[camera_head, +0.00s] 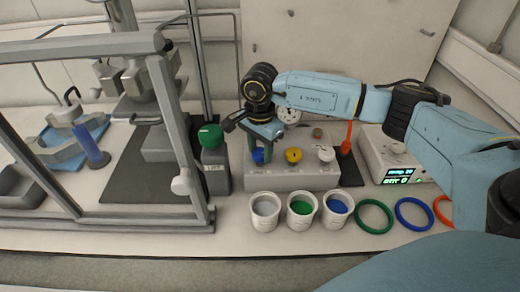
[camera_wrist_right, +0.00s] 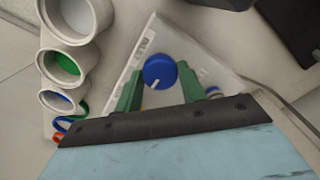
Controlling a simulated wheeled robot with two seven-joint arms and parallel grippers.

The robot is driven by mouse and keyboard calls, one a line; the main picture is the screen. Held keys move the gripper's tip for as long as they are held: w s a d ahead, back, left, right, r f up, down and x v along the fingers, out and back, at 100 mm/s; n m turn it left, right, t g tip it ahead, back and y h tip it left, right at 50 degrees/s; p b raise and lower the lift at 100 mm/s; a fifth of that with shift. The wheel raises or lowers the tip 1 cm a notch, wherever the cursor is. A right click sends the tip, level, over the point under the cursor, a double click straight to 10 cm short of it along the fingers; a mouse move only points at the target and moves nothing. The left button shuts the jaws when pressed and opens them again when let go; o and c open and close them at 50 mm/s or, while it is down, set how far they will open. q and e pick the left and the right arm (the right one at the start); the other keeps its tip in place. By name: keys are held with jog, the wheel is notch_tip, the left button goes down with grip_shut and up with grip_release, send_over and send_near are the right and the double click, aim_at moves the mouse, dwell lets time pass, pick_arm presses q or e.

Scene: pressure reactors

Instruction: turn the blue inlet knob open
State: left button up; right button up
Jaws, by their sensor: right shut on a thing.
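In the wrist view the gripper (camera_wrist_right: 160,88) has one finger left and one right of the knob. A yellow knob (camera_head: 293,155) and a white knob (camera_head: 326,153) are to the right. My left gripper is not in view.
Three cups with grey (camera_head: 266,207), green (camera_head: 301,207) and blue (camera_head: 337,208) contents stand in front of the box. Coloured rings (camera_head: 374,216) lie to their right. A green-topped block (camera_head: 211,138) stands close left; a grey frame (camera_head: 180,130) is further left.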

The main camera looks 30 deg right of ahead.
aim_at(260, 153)
jog(key=shift+r, duration=0.1)
jog(key=o, duration=1)
jog(key=shift+c, duration=0.2)
notch_tip(260, 153, up, 13)
jog(key=shift+r, duration=0.15)
dwell(0.3)
